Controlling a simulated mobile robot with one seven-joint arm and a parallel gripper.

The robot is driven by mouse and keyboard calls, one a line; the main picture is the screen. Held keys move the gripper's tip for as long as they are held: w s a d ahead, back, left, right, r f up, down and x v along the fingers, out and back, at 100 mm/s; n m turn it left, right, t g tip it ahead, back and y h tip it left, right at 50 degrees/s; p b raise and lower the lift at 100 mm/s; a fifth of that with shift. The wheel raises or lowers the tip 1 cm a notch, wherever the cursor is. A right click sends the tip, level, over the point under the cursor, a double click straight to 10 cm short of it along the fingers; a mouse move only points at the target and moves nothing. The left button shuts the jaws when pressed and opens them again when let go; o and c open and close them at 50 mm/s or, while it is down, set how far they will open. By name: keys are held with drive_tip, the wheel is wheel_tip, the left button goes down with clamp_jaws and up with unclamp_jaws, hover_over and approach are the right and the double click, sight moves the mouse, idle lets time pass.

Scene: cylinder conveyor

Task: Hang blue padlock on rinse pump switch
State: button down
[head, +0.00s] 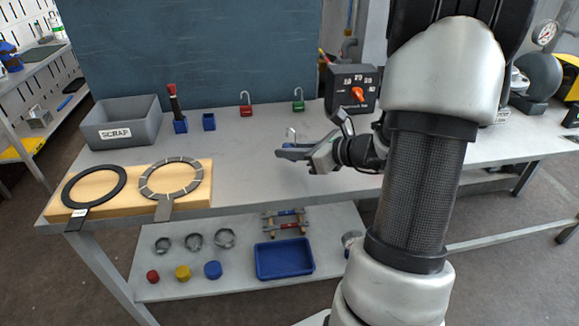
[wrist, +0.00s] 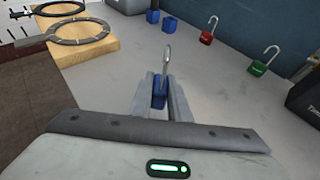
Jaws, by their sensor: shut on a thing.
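The blue padlock (wrist: 159,92) is between the fingers of my gripper (wrist: 161,90) in the wrist view, with its open silver shackle pointing up. In the head view, my gripper (head: 287,152) is above the front middle of the bench, and the blue padlock (head: 291,143) shows only partly behind the fingers. My gripper is shut on the padlock's body. A dark switch box (head: 352,88) with an orange-red rotary handle (head: 358,94) stands at the back of the bench, right of my gripper. I cannot read its label clearly.
A red padlock (head: 246,109) and a green padlock (head: 298,105) stand at the back of the bench. A grey SCRAP bin (head: 122,122) is at the left, behind a wooden board (head: 200,190) with rings. The bench surface between my gripper and the padlocks is clear.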

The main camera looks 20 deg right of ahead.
sight(290, 170)
drive_tip(key=shift+f+b, duration=0.55)
drive_tip(key=shift+f, duration=1.25)
drive_tip(key=shift+f, duration=0.1)
drive_tip(key=shift+f, duration=0.15)
drive_tip(key=c, duration=1.7)
unclamp_jaws()
drive_tip(key=shift+o, duration=0.2)
drive_tip(key=shift+r, duration=0.2)
drive_tip(key=shift+s+r, duration=0.1)
drive_tip(key=shift+r, duration=0.1)
drive_tip(key=p+v, duration=0.2)
drive_tip(key=v, duration=0.9)
drive_tip(key=shift+s+d+p, duration=0.25)
drive_tip(key=shift+s+p, duration=0.05)
drive_tip(key=shift+s, duration=0.05)
